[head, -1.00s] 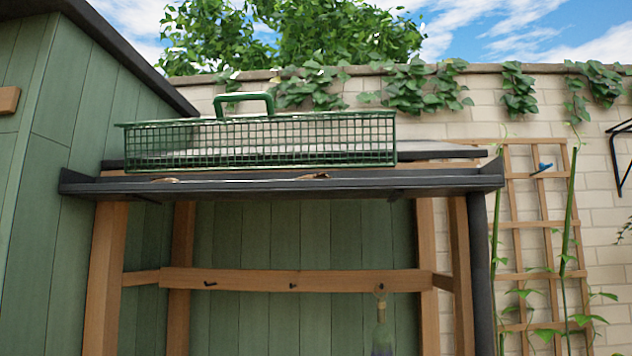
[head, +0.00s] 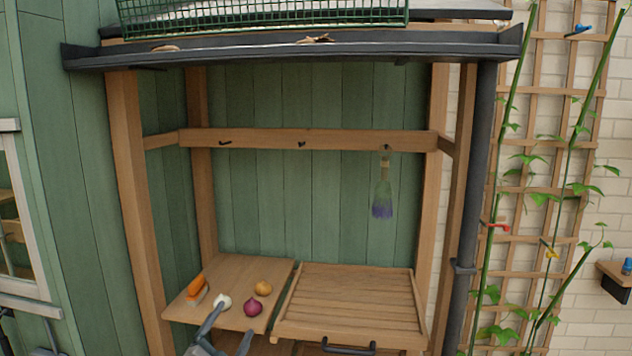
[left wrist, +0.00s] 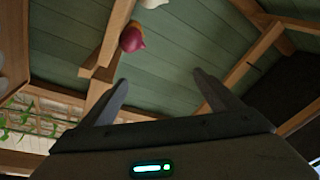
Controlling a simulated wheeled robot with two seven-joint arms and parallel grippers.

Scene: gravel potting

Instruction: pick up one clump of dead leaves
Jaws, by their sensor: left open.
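Two brown clumps of dead leaves show at the lip of the dark gutter (head: 220,56) in the head view. One clump (head: 318,40) is right of the middle and the other clump (head: 165,48) is toward the left. The gutter's front wall hides their lower parts. My left gripper (head: 233,322) is far below them, in front of the shelf at the bottom of the head view. In the left wrist view the left gripper (left wrist: 160,85) is open, with nothing between its fingers. My right gripper is not in view.
A green wire basket (head: 260,14) sits above the gutter. Below, a wooden shelf (head: 240,268) holds a carrot (head: 196,286), a red onion (head: 253,307) and other vegetables, beside a slatted tray (head: 350,300). A dark downpipe (head: 480,200) and trellis (head: 540,120) stand right.

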